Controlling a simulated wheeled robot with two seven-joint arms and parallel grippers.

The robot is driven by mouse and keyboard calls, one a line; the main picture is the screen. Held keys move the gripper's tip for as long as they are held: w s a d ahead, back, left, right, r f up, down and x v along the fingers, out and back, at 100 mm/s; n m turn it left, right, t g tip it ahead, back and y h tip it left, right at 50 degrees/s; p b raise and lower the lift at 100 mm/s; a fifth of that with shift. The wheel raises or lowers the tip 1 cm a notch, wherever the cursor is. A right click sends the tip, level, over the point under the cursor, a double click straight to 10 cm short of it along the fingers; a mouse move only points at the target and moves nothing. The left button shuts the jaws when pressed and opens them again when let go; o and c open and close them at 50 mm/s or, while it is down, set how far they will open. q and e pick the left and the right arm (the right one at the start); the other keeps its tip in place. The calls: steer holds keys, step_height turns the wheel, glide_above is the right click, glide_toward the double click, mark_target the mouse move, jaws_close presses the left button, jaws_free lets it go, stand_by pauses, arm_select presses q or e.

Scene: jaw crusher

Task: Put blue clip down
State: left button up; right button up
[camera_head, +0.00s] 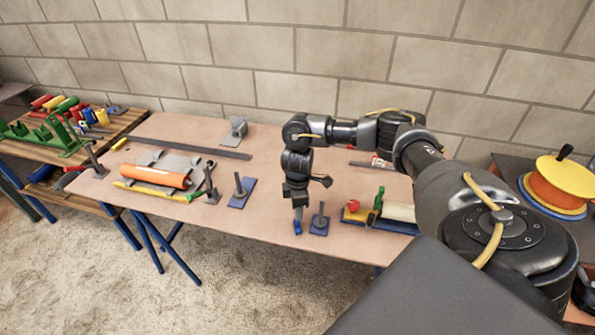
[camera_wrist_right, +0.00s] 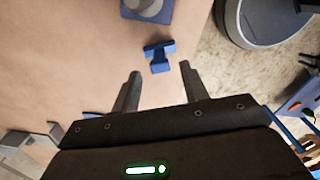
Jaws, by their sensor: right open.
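The blue clip (camera_head: 298,228) is small and sits at the front edge area of the pink-topped table (camera_head: 265,222), right under my right gripper (camera_head: 298,207). In the right wrist view the blue clip (camera_wrist_right: 159,58) lies between and slightly beyond the two fingertips of the right gripper (camera_wrist_right: 160,70). The fingers are spread, with visible gaps on both sides of the clip, so they are apart from it. Whether the clip rests fully flat on the table is hard to tell. My left gripper is not in view.
A blue base with a grey post (camera_head: 320,221) stands just right of the clip; another (camera_head: 240,192) stands to its left. An orange cylinder (camera_head: 156,176) lies further left. Red, green and yellow parts (camera_head: 362,211) are at right. Bare tabletop lies behind the clip.

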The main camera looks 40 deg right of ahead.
step_height(320, 180, up, 8)
steer(key=p, duration=0.1)
steer(key=shift+a+f, duration=0.1)
stand_by(0.3)
